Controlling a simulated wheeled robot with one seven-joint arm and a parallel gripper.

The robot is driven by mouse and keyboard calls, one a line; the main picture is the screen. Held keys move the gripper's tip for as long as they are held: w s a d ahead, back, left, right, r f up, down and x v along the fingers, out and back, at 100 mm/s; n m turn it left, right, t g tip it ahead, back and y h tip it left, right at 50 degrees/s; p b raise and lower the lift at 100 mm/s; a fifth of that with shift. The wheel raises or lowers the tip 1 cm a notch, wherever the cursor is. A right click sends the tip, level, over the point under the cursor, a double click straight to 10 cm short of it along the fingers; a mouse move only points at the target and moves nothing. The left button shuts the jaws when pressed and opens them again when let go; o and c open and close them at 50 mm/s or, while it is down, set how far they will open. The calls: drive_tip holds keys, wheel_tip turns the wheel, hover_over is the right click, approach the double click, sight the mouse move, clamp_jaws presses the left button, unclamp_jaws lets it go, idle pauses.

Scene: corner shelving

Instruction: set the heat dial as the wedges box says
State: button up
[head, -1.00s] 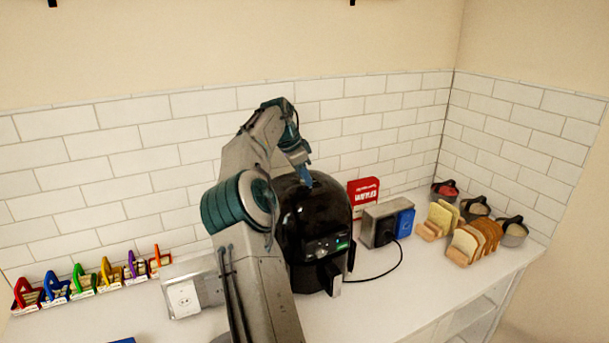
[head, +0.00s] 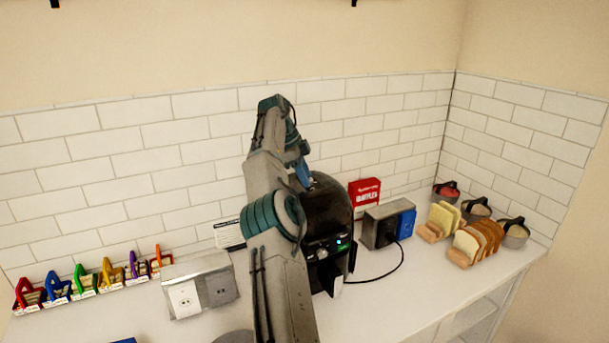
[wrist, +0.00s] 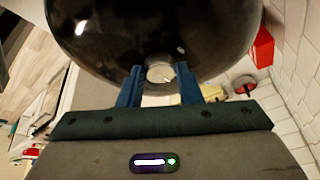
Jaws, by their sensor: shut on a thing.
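The black, rounded air fryer (head: 328,212) stands on the counter. Small round knobs (head: 316,252) and a lit blue indicator show on its front. My gripper (head: 304,178) is at the fryer's upper left, partly hidden by my arm. In the wrist view, the two blue fingers of my gripper (wrist: 160,74) are shut on a pale round knob (wrist: 159,73) against the black dome; its marks cannot be read. I cannot tell whether it is the heat dial. A red box (head: 365,194) with white lettering stands behind the fryer; its small print is unreadable.
A grey outlet box (head: 199,286) stands left of the fryer, and another with a blue side (head: 389,224) stands right, with a black cable. Colored stands (head: 83,279) line the left. Bread racks (head: 476,243) and pots (head: 514,232) fill the right. The front counter is partly clear.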

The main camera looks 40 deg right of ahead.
idle(0.7)
drive_tip(key=o, duration=1)
drive_tip(key=shift+w, duration=0.1)
drive_tip(key=shift+c, duration=0.2)
